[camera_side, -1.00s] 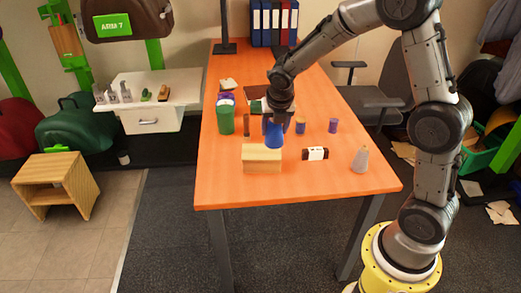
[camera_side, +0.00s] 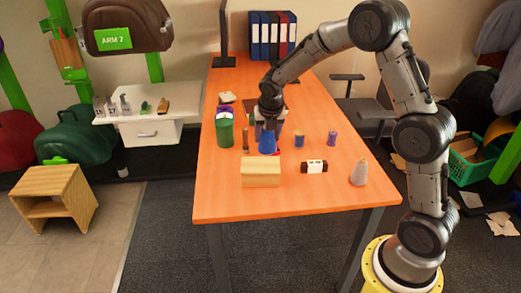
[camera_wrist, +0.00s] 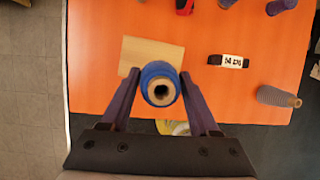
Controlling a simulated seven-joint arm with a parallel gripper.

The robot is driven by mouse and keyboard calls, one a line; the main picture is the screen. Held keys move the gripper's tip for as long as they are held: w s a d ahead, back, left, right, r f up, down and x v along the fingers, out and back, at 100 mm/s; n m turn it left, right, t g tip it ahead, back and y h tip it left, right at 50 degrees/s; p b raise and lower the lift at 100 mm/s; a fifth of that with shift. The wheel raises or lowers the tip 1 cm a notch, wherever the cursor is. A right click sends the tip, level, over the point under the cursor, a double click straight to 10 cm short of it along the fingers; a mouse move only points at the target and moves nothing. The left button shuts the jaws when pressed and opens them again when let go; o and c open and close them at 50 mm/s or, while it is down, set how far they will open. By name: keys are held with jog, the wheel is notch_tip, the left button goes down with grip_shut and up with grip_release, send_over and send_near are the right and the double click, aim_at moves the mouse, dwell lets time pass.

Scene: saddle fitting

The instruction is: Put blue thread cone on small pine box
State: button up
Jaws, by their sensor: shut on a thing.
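My gripper (camera_wrist: 159,88) is shut on the blue thread cone (camera_wrist: 161,74), with one finger on each side of it. The cone is upright in the side view (camera_side: 267,145), just above and behind the small pine box (camera_side: 261,173) as seen there. In the wrist view the cone covers part of the lower edge of the pine box (camera_wrist: 145,50). A narrow gap shows between the cone's base and the box in the side view. The box's top is bare.
A black block with a white label (camera_side: 314,167) and a grey cone (camera_side: 359,173) stand right of the box. Small spools (camera_side: 299,139) stand behind them. A green container (camera_side: 225,130) stands left of my gripper. The orange table (camera_side: 225,195) is clear in front.

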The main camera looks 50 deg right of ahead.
jog(key=w+f, duration=0.1)
jog(key=f, duration=0.1)
jog(key=w+d+f, duration=0.1)
jog(key=w+f, duration=0.1)
jog(key=shift+w, duration=0.1)
jog(key=shift+w+f, duration=0.1)
jog(key=shift+f, duration=1.55)
jog(key=o, duration=1.5)
jog(key=shift+f, duration=0.15)
jog(key=shift+c, duration=0.2)
